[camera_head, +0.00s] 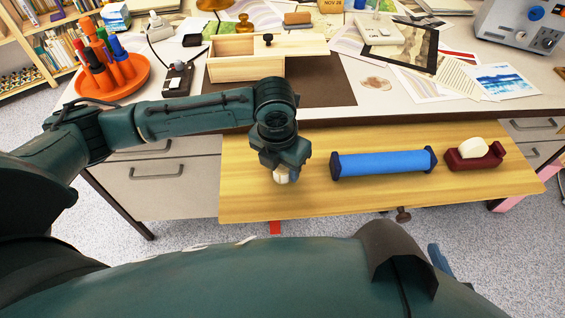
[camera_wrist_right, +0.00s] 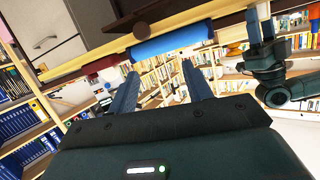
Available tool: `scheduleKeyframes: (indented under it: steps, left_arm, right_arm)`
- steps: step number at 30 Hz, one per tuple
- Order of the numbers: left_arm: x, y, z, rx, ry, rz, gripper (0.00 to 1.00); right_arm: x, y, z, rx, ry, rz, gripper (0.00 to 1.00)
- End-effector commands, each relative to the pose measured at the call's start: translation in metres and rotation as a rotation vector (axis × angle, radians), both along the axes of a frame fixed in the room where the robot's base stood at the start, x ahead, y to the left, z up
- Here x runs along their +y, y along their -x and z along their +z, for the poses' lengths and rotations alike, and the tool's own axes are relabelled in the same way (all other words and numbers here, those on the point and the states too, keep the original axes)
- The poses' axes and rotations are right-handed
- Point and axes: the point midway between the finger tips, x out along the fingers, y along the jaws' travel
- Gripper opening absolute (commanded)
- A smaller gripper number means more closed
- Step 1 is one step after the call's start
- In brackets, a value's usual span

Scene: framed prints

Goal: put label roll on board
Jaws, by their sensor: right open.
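A small cream roll, which looks like the label roll (camera_head: 281,176), sits between the fingertips of my left gripper (camera_head: 283,172). The gripper points down over the left part of the pale wooden board (camera_head: 250,200) and appears shut on the roll, hiding most of it. I cannot tell whether the roll touches the board. The left gripper also shows at the right of the right wrist view (camera_wrist_right: 261,28). My right gripper (camera_wrist_right: 160,85) is open and empty, its two fingers apart in the right wrist view.
A blue cylinder (camera_head: 383,163) with dark ends and a dark red dispenser (camera_head: 473,158) with a cream roll stand on the board's right part. The desk behind holds a wooden box (camera_head: 245,62), an orange pen tray (camera_head: 113,92) and papers. The board's front left is bare.

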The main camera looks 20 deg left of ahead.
Motion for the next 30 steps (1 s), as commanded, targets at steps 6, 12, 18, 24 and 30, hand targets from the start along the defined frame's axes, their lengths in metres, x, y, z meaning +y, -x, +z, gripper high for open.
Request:
scheduleKeyframes:
  steps: [6, 12, 18, 24, 30]
  left_arm:
    - [0.0, 0.0, 0.0, -0.001, 0.0, 0.0, 0.59]
    - [0.0, 0.0, 0.001, -0.001, 0.0, 0.0, 0.59]
    - [0.0, 0.001, 0.024, -0.003, 0.001, 0.0, 0.59]
    - [0.002, 0.006, 0.068, -0.005, 0.001, 0.0, 0.59]
    - [0.003, 0.011, 0.104, -0.003, 0.001, -0.001, 0.59]
  right_arm:
    - [0.002, 0.0, -0.001, 0.002, -0.003, 0.003, 0.5]
    - [0.003, 0.0, -0.001, 0.002, -0.003, 0.006, 0.5]
    - [0.003, 0.0, 0.003, 0.009, -0.003, 0.009, 0.5]
    - [0.006, -0.001, 0.0, 0.043, -0.005, 0.016, 0.5]
    - [0.009, -0.004, -0.005, 0.073, -0.005, 0.024, 0.5]
